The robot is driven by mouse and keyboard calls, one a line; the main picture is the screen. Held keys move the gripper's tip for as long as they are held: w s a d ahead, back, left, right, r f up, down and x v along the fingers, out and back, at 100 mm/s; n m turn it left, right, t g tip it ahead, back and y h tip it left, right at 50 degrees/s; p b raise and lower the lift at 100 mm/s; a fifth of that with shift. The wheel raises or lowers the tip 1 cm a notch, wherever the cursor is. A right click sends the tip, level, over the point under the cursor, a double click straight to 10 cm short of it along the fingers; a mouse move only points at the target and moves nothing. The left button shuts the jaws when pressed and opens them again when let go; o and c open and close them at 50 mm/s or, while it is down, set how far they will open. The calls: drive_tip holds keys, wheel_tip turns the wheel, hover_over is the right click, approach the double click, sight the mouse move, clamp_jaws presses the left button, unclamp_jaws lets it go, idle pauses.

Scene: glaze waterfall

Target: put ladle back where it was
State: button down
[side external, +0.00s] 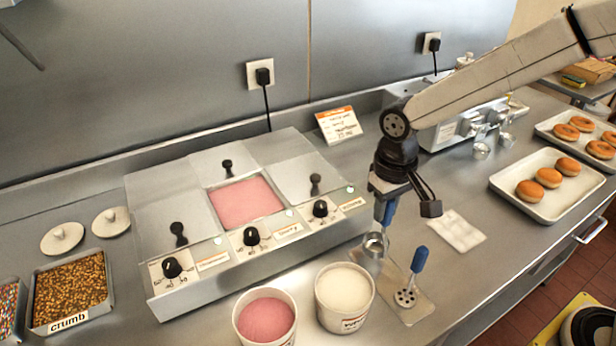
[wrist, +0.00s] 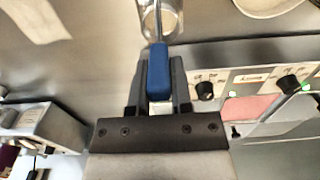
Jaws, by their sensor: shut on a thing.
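My gripper (side external: 386,205) is shut on the blue handle of the ladle (side external: 374,249). The ladle hangs upright with its metal bowl low, just right of the white glaze tub. In the wrist view, the blue handle (wrist: 158,82) is between my fingers and the metal bowl (wrist: 160,18) is at the top edge. A second blue-handled utensil with a perforated head (side external: 406,297) stands on a tan rest (side external: 416,306) to the right. Whether the ladle's bowl touches the counter or rest cannot be told.
A white tub (side external: 344,297) and a pink tub (side external: 265,318) stand close on the left. The glaze warmer (side external: 250,215) with knobs is behind. A white cloth (side external: 455,231) lies to the right. Doughnut trays (side external: 545,188) are farther right.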

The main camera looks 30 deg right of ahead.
drive_tip(key=shift+f, duration=1.5)
drive_tip(key=c, duration=0.5)
unclamp_jaws()
drive_tip(key=shift+c, duration=0.2)
wheel_tip(320, 180, up, 12)
drive_tip(key=shift+r, duration=0.15)
drive_tip(key=shift+d, duration=0.1)
drive_tip(key=s+d+f+t, duration=0.2)
drive_tip(key=s+d+f, duration=0.6)
drive_tip(key=d+f, duration=0.3)
drive_tip(key=shift+s+d+f+t, duration=0.15)
drive_tip(key=shift+s+f+t, duration=0.15)
drive_tip(key=shift+f, duration=0.2)
